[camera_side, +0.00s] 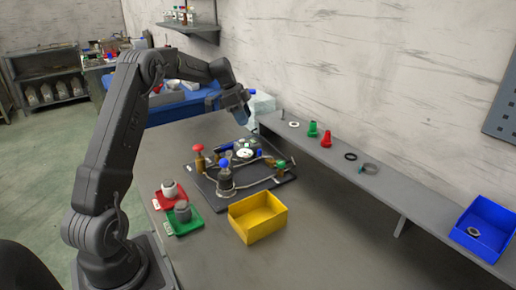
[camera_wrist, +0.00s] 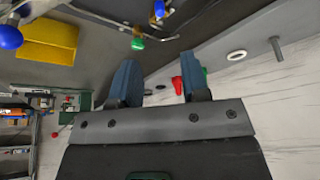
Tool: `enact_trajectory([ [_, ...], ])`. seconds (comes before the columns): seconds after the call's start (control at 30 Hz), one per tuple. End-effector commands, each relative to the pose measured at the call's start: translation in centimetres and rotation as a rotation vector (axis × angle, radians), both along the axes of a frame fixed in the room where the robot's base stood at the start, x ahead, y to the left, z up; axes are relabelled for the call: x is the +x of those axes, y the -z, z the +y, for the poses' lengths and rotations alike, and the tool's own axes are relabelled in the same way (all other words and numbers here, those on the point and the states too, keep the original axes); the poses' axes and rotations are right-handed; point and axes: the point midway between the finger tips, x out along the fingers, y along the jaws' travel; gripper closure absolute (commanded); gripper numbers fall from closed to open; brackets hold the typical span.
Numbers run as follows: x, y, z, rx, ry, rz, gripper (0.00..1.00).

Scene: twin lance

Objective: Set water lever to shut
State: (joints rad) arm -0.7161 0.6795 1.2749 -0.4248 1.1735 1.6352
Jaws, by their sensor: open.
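A black board (camera_side: 205,188) on the bench carries a fitting with pipes, a white-faced gauge (camera_side: 244,153) and several coloured handles. A blue round handle (camera_side: 225,162) tops a dark post near the front of the board. It also shows at the upper left of the wrist view (camera_wrist: 10,38). A red knob (camera_side: 198,148) stands at the left and a green one (camera_side: 281,164) at the right. I cannot tell which part is the water lever or how it is set. My gripper (camera_side: 240,112) is open and empty, above the board's far side, touching nothing; its fingers (camera_wrist: 160,62) are apart.
A yellow bin (camera_side: 242,231) stands in front of the board. Red (camera_side: 163,201) and green (camera_side: 167,224) trays hold grey pieces. Space around my gripper looks clear.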

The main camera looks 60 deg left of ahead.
Motion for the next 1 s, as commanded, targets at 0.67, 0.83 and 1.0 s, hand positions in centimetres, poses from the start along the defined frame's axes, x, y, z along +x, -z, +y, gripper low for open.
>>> enact_trajectory([
  [0.67,3.3,10.9,-3.1,0.000,0.001,0.001,0.58],
  [0.83,3.7,12.2,-3.4,0.001,0.000,-0.001,0.58],
  [1.0,3.8,12.6,-3.5,0.001,0.000,-0.001,0.58],
])
